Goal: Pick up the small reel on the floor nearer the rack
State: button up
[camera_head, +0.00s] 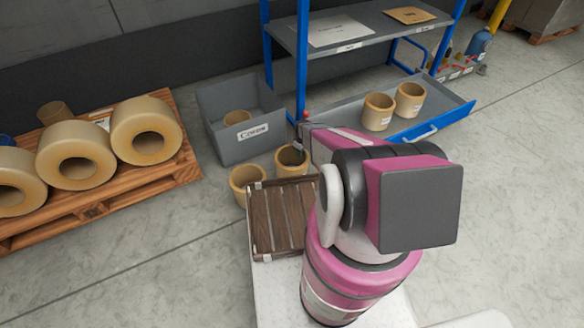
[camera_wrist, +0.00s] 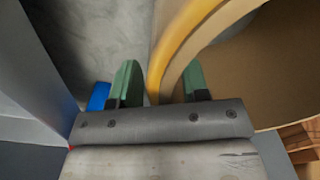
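Two small tan reels stand upright on the floor by the grey bin. The one nearer the rack (camera_head: 291,161) is right beside my arm's end in the head view. The other small reel (camera_head: 247,184) stands to its left. In the wrist view, a curved reel wall (camera_wrist: 178,45) rises between the two green fingers of my gripper (camera_wrist: 158,85). One finger is outside the wall and the other is on its hollow side. A strip of floor shows between the left finger and the wall, so the gripper is open. In the head view my arm hides the fingers.
The grey bin (camera_head: 218,136), with a reel inside, stands just behind. The blue rack (camera_head: 272,45) has two small reels (camera_head: 378,112) on its lower shelf. Large reels lie on a wooden pallet (camera_head: 185,165) at left. A slatted brown tray (camera_head: 262,243) is in front.

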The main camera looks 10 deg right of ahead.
grip_shut()
jog(key=shift+r, duration=0.1)
dwell(1.1)
